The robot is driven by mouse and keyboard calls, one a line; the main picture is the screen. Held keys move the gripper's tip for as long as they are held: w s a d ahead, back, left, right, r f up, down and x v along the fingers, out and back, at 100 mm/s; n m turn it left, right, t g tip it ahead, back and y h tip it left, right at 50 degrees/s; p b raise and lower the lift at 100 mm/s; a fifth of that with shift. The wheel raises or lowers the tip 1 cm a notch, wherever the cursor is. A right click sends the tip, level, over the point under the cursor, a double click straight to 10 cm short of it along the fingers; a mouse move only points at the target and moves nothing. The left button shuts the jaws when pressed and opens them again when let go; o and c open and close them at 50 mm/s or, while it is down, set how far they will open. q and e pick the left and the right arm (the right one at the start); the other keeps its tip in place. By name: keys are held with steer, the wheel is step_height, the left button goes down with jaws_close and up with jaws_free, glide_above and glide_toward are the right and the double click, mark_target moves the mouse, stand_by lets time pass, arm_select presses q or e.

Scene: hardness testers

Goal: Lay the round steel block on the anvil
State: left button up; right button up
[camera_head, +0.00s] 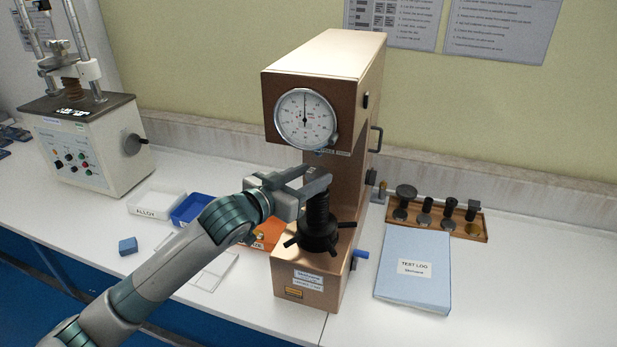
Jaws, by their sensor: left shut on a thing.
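The copper-brown hardness tester (345,95) stands in the middle of the bench with a round white dial on its face. Its dark threaded screw (318,213) rises from a black spoked handwheel (318,236); the anvil at the top of the screw is hidden by my fingers. My left gripper (316,184) reaches in from the left, its fingers over the top of the screw and below the dial. It is shut on the round steel block, which is largely hidden between the fingers. I cannot tell whether the block touches the anvil. My right gripper is not in view.
A wooden rack (470,229) with dark fittings and a blue test log (413,268) lie right of the tester. A white tray (155,203), a blue tray (187,209), an orange tray (266,235) and a blue block (128,246) lie left. Another machine (85,145) stands far left.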

arm_select(q)
steer(key=shift+r+p, duration=0.1)
steer(key=shift+p, duration=0.25)
steer(key=shift+f, duration=0.2)
stand_by(0.8)
steer(key=o, duration=1.4)
steer(key=shift+c, duration=0.2)
steer(key=shift+f, duration=0.1)
steer(key=shift+c, duration=1.1)
steer(key=shift+s+a, duration=0.1)
steer(key=shift+s, duration=0.05)
